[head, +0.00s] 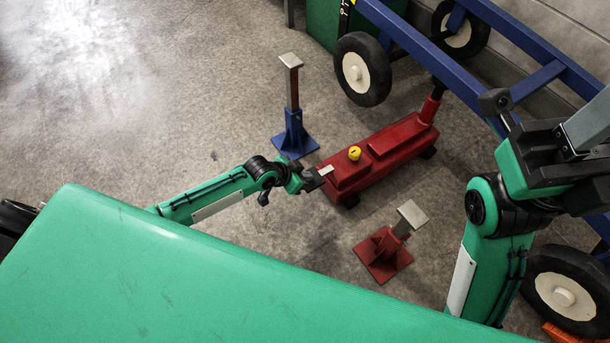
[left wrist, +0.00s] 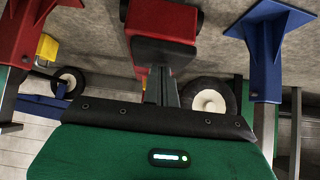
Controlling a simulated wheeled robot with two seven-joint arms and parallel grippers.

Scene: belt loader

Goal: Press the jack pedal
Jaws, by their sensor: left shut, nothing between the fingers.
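The red floor jack (head: 395,150) lies on the concrete, with a yellow knob (head: 354,153) on top. A small pale tab (head: 326,170) at its near left end looks like the pedal. My left gripper (head: 314,181) is shut and empty, right at that end. I cannot tell if it touches the tab. In the left wrist view the shut fingers (left wrist: 160,75) point at the red jack body (left wrist: 162,20), and they hide what lies behind them. My right arm's hand (head: 575,155) is at the right edge, partly cut off, with its jaws unclear.
A blue stand (head: 294,137) stands behind my left gripper, and a red stand (head: 384,255) stands in front of the jack. The blue loader frame (head: 540,75) with its wheels (head: 362,70) runs along the right. Open floor (head: 130,110) lies to the left.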

